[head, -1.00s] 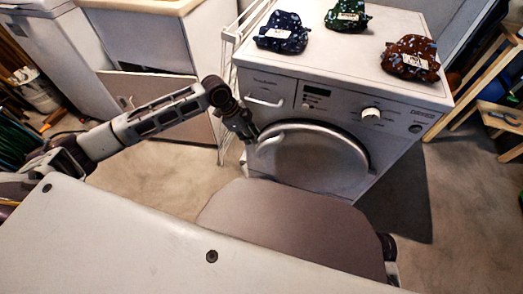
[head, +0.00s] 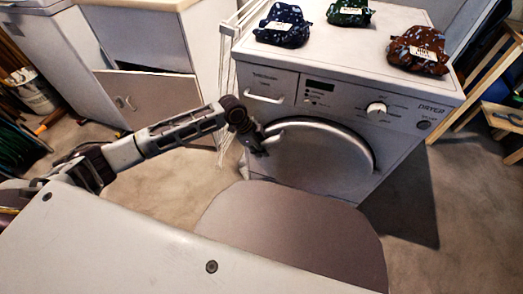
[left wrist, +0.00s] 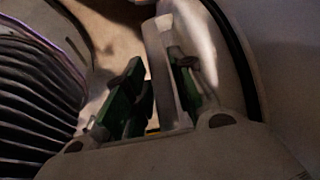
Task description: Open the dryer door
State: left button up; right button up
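The white dryer (head: 285,117) stands in the middle of the head view, with its round grey door (head: 325,163) on the front. The door looks closed. My left gripper (head: 258,145) is at the door's upper left edge, by the pale handle. In the left wrist view, the pale handle (left wrist: 168,70) runs between the two green-padded fingers of the gripper (left wrist: 158,88). The right finger is close against the handle, and a gap shows between the left finger and the handle. The fingers stand apart. My right gripper is out of view.
Blue (head: 282,25), green (head: 350,12) and red (head: 418,50) patterned cloth bundles lie on the dryer's top. A white drying rack (head: 228,85) stands close to its left side. A wooden shelf (head: 490,60) is at the right. Floor in front is partly open.

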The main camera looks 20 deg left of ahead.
pick_arm(q)
jog(key=shift+d+f, duration=0.1)
jog(key=shift+f, duration=0.05)
grip_shut()
jog(key=shift+s, duration=0.15)
dwell(0.5)
